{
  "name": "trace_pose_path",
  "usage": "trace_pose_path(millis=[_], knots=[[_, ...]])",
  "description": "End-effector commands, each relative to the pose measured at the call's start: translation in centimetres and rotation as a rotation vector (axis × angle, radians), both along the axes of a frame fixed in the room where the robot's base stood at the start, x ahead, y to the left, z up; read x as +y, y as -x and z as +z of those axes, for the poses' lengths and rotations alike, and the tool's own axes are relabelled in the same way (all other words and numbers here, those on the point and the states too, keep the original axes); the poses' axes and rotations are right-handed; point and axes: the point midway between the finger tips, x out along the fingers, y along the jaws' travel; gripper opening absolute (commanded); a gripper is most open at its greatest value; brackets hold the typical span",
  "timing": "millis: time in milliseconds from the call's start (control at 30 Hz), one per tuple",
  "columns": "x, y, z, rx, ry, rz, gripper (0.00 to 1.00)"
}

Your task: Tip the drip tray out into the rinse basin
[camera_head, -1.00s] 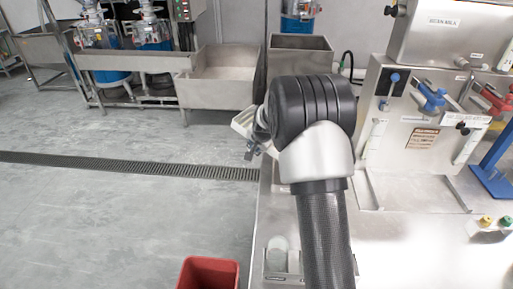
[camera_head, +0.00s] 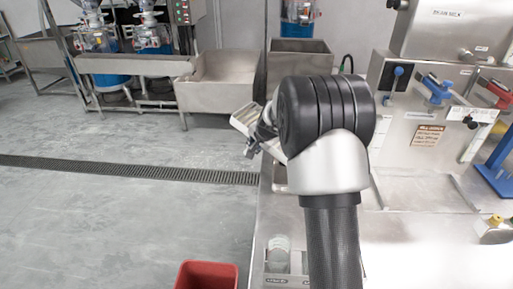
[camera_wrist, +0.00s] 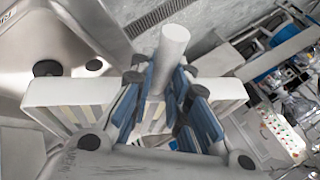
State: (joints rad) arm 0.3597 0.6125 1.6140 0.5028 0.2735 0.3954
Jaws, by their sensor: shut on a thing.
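The drip tray (camera_head: 245,117) is pale, with a slatted face. In the head view it sticks out tilted to the left of my wrist, over the counter's left edge. My gripper (camera_head: 259,136) is mostly hidden by my wrist. In the wrist view my gripper (camera_wrist: 168,100) has its blue-padded fingers closed around the tray's pale round handle (camera_wrist: 172,48). The tray body (camera_wrist: 70,92) shows on both sides of the fingers. A metal basin (camera_wrist: 45,35), apparently the rinse basin, lies beyond the tray at upper left; my arm hides most of it in the head view.
A red bin (camera_head: 207,276) stands on the floor by the counter's left side. A clear cup (camera_head: 279,246) stands near the counter front. The machine with blue and red levers (camera_head: 437,92) is at right. Steel sinks (camera_head: 222,82) stand at the back; the left floor is open.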

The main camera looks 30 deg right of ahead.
Motion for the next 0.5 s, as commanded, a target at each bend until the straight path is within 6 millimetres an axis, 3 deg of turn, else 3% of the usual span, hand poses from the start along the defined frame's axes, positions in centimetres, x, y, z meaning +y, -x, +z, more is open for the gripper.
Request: trace_pose_path(millis=[500], knots=[[-0.13, 0.04, 0.14, -0.034, -0.015, -0.003, 0.0]])
